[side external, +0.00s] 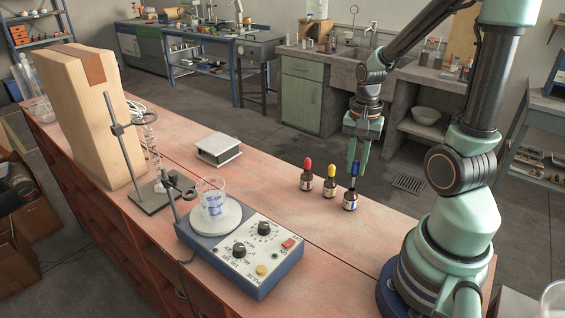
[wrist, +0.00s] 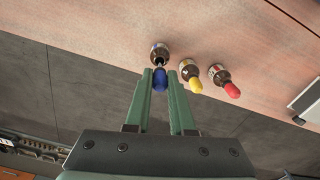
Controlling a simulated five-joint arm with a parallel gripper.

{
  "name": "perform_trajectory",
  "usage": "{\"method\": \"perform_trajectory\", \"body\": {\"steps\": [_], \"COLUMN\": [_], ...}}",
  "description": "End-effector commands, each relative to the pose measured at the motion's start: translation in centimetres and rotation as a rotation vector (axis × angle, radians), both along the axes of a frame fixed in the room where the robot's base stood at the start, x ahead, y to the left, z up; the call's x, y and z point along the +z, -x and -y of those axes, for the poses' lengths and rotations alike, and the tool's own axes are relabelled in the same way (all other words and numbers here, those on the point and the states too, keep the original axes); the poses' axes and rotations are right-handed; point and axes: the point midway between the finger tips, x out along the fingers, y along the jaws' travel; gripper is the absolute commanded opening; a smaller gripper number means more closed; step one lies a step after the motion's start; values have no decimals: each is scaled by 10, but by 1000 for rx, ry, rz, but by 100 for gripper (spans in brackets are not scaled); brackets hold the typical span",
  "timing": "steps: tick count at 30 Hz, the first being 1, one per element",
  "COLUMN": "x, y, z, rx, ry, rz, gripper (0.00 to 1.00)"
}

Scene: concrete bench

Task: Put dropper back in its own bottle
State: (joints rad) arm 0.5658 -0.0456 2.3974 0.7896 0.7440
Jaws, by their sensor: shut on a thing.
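My gripper (side external: 356,150) points down near the bench's right edge, shut on the blue-bulbed dropper (side external: 354,169). In the wrist view, the blue bulb (wrist: 160,80) sits between the fingertips (wrist: 160,74). A brown bottle with a pale label (side external: 350,202) stands upright directly below the dropper; its mouth faces the dropper in the wrist view (wrist: 160,52). The bulb is raised above the bottle, with a short gap between collar and neck. The dropper's tube lines up with the mouth; I cannot tell how far inside the tip is.
Bottles with a yellow dropper (side external: 331,188) and a red dropper (side external: 307,182) stand close to the left. A hotplate (side external: 240,252) with a beaker (side external: 213,198), a small white-topped block (side external: 218,149) and a clamp stand (side external: 122,150) are farther left. The bench edge is close on the right.

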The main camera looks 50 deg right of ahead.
Motion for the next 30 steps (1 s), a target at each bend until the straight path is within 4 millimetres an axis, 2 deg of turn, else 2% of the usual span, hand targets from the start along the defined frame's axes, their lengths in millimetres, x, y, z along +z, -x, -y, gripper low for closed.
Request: {"method": "perform_trajectory", "body": {"steps": [30], "x": [-18], "y": [0], "z": [0], "rx": [0], "ry": [0], "rz": [0], "gripper": [8]}}
